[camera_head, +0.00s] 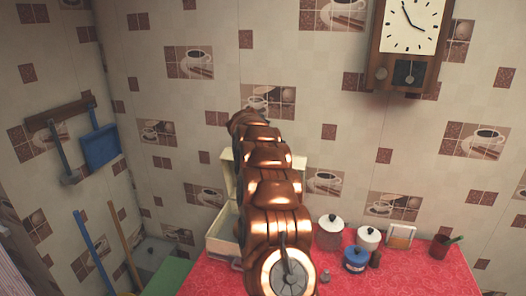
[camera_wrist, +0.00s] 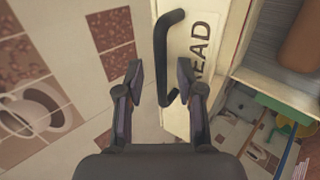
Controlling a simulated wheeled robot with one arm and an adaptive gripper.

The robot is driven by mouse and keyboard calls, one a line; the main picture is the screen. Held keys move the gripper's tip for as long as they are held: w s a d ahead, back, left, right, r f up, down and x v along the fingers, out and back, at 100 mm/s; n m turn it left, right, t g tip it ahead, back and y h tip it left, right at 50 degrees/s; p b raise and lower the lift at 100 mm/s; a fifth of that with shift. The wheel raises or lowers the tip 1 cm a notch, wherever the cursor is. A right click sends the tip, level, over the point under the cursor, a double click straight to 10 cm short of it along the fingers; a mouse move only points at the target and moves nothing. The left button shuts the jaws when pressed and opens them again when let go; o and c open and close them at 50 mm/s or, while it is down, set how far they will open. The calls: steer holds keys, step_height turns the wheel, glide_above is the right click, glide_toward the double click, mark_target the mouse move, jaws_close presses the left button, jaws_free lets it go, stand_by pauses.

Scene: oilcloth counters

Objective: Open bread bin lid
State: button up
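The cream bread bin (camera_head: 219,245) stands on the red counter, largely hidden behind my arm in the head view. Its lid (camera_head: 228,180) stands raised behind my arm. In the wrist view the lid (camera_wrist: 203,85) shows the letters "READ" and a dark bar handle (camera_wrist: 162,50). My gripper (camera_wrist: 160,72) is open, with its fingers apart on either side of the handle. I cannot tell whether either finger touches it. The bin's inside (camera_wrist: 280,55) shows at the upper right, with a brown loaf-like thing (camera_wrist: 303,40). The head view hides my gripper.
Several jars, including a white-lidded one (camera_head: 330,232) and a blue one (camera_head: 355,260), stand on the red counter (camera_head: 425,280) right of my arm. A wall clock (camera_head: 408,40) hangs above. A blue dustpan (camera_head: 101,146) hangs on the left wall.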

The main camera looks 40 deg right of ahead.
steer(key=v, duration=1)
steer(key=shift+s+a+r, duration=0.15)
stand_by(0.4)
